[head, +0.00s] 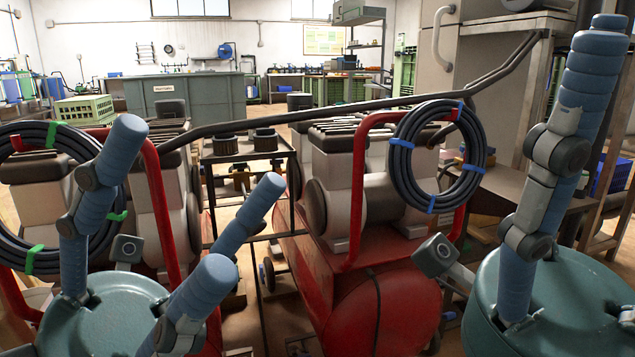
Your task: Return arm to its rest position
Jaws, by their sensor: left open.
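My left gripper (200,180) is at the lower left of the head view. Its blue padded fingers with grey joints point upward and stand apart. The gap in depth is not clear.
A red compressor (365,305) stands in the middle with a coiled dark hose (437,205) on its red frame. Another coiled hose (20,235) hangs at the left. A grey-green bin (185,102) and a green crate (85,110) stand behind. A grey cabinet (470,60) stands at the right.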

